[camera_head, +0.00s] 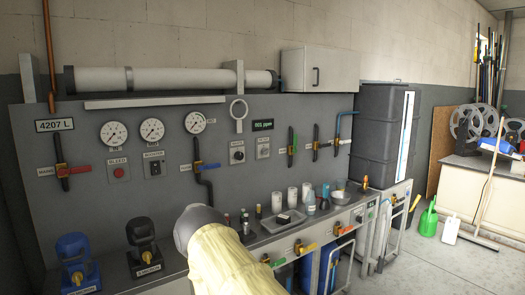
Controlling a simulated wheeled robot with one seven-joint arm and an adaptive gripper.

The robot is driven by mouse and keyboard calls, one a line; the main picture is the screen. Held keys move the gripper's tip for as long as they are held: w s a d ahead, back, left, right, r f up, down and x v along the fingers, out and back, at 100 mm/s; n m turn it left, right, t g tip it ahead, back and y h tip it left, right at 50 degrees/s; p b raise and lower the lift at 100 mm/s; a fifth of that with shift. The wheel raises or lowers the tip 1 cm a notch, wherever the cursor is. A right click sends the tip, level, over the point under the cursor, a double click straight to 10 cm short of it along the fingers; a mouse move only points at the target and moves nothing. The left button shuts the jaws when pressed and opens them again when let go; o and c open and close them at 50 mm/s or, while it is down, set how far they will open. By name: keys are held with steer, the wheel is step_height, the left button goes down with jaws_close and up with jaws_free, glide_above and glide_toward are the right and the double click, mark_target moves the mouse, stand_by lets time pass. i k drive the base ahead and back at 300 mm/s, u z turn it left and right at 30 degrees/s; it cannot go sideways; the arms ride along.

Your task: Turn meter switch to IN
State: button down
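A dark grey wall panel (95,120) carries gauges, switches and valves. A small readout (263,125) shows what looks like "801 ppm". Below it is a small switch plate (263,147), and to its left a plate with a dark round knob (237,153). The labels are too small to read, so I cannot tell which is the meter switch or which way it points. My arm, with a pale yellow cover and a grey rounded end, rises at the bottom centre, below and in front of the panel. My gripper does not show.
A bench (300,236) below the panel holds cups, bottles and a bowl (340,198). Two pump-like units, blue (73,262) and black (143,247), stand at left. Coloured valve handles line the panel and bench front. Floor at right is clear before a green can (428,220).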

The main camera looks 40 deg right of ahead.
mark_target(265, 151)
steer(key=z, duration=0.6)
steer(key=i, duration=0.75)
steer(key=z, duration=0.9)
steer(key=i, duration=0.9)
